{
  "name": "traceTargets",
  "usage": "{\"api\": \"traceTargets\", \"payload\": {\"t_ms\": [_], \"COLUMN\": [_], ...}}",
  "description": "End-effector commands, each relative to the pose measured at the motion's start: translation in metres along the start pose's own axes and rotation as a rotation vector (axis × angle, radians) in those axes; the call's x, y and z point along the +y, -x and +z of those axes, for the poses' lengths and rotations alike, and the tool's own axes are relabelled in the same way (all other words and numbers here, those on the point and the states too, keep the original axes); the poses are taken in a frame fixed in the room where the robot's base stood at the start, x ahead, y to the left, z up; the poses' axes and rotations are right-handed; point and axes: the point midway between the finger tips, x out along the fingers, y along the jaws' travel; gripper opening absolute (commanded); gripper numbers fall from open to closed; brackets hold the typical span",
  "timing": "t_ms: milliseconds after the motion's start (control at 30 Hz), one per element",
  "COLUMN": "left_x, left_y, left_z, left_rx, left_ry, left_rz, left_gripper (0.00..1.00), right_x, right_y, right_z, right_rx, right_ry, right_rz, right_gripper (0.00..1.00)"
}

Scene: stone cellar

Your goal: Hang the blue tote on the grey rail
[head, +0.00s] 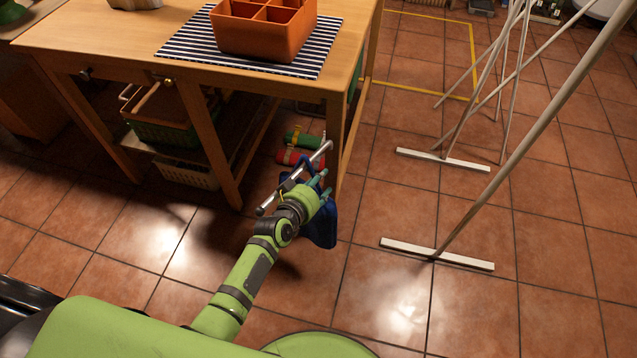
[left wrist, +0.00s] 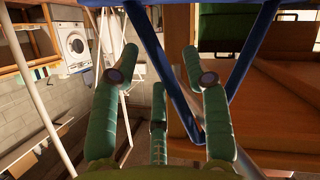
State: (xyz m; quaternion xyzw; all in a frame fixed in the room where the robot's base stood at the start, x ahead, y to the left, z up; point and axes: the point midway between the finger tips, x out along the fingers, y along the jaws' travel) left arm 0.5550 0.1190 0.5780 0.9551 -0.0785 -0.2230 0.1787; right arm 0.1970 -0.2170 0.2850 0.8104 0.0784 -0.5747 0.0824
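The blue tote (head: 321,228) hangs below and beside my left gripper (head: 322,183) in the head view, partly hidden by the hand. Its straps (left wrist: 250,62) form a V in the left wrist view and meet low beside the right finger. The grey rail (head: 318,155) slants close by the table's front corner, just left of the hand. More dark blue cloth shows behind the rail. My left gripper (left wrist: 155,72) has its green fingers spread apart. I cannot tell whether the straps lie over the rail. My right gripper is not in view.
A wooden table (head: 120,35) holds an orange divided box (head: 262,38) on a striped mat (head: 190,42). Crates stand on the shelf below. White-footed floor wipers (head: 437,254) lean at the right. Tiled floor is clear in front of the table.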

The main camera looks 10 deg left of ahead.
Motion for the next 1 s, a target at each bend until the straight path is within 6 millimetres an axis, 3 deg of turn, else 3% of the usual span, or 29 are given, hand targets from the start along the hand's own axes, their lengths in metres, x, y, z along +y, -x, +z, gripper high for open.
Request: {"api": "traceTargets", "payload": {"t_ms": [367, 800, 1000], "left_x": [-0.002, -0.001, 0.0], "left_y": [0.012, 0.091, 0.115], "left_z": [0.006, 0.002, 0.001], "left_rx": [-0.01, -0.003, -0.001], "left_ry": [0.004, 0.0, -0.002], "left_rz": [-0.003, -0.002, -0.001], "left_gripper": [0.47, 0.47, 0.47], "right_x": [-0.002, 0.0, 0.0], "right_y": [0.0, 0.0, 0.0], "right_z": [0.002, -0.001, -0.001], "right_rx": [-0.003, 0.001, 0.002], "right_ry": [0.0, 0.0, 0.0], "right_rz": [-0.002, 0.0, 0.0], "right_gripper": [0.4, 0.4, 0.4]}}
